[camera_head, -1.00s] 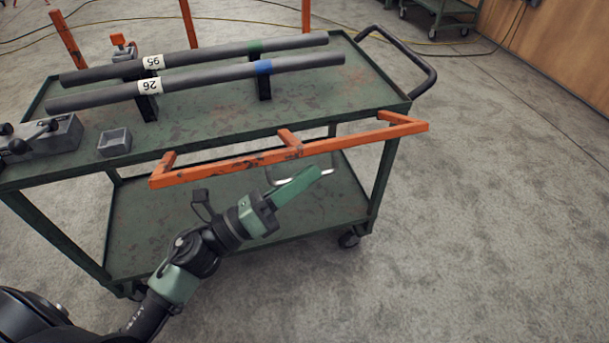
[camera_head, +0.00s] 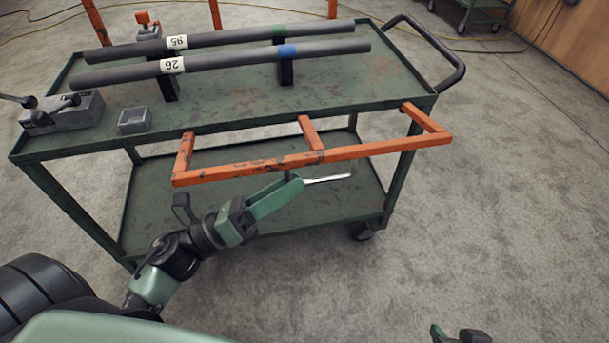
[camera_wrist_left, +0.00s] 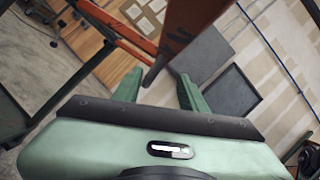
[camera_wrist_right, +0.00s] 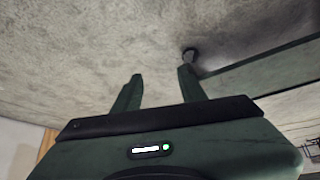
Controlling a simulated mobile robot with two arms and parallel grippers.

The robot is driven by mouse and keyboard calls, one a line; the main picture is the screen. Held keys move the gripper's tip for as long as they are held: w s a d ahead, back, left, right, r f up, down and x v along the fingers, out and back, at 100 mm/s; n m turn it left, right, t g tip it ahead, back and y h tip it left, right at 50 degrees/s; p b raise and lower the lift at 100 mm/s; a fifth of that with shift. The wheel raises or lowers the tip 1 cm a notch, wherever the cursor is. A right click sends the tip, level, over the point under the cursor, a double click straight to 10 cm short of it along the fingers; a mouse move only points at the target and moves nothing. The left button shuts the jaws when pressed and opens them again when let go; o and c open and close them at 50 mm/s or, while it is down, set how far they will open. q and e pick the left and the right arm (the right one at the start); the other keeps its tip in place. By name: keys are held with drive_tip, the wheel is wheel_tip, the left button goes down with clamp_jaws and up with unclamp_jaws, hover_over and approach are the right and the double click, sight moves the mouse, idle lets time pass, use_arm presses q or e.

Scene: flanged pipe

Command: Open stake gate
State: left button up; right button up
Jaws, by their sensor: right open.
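The stake gate is an orange frame (camera_head: 270,164) with short cross arms along the near side of the green cart (camera_head: 230,128). Its long rail hangs out and below the top deck's edge. My left gripper (camera_head: 297,186) is just below the rail in the head view, with one green finger clearly showing. In the left wrist view my left gripper (camera_wrist_left: 158,88) has its fingers apart, and an orange bar (camera_wrist_left: 183,35) ends between or behind them; contact cannot be told. My right gripper (camera_head: 457,333) is at the bottom edge, open and empty in the right wrist view (camera_wrist_right: 160,78).
Two dark pipes (camera_head: 225,62) rest on supports on the top deck. A grey vise-like block (camera_head: 68,112) and a small grey tray (camera_head: 134,119) stand at the deck's left. A thin metal rod (camera_head: 328,179) shows beside my left finger. Floor at right is clear.

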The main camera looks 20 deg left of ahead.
use_arm(q)
drive_tip(key=shift+s+r, duration=0.1)
drive_tip(key=shift+s, duration=0.15)
use_arm(e)
drive_tip(key=shift+r, duration=0.1)
use_arm(q)
drive_tip(key=shift+a, duration=0.1)
use_arm(e)
drive_tip(key=shift+w, duration=0.1)
use_arm(q)
drive_tip(key=b+v, duration=0.4)
drive_tip(key=v, duration=0.5)
drive_tip(key=shift+w+a+f, duration=0.25)
drive_tip(key=shift+w+f, duration=0.05)
use_arm(e)
drive_tip(key=w+a+r+t+y, duration=0.1)
drive_tip(key=w+a+r+t, duration=0.1)
drive_tip(key=w+r+t, duration=0.3)
drive_tip(key=w+a+r+t+y, duration=0.2)
drive_tip(key=w+r+t, duration=0.3)
drive_tip(key=r, duration=0.5)
drive_tip(key=shift+w+a+n+t, duration=0.3)
drive_tip(key=shift+w+a+t, duration=0.1)
drive_tip(key=shift+w+a, duration=0.25)
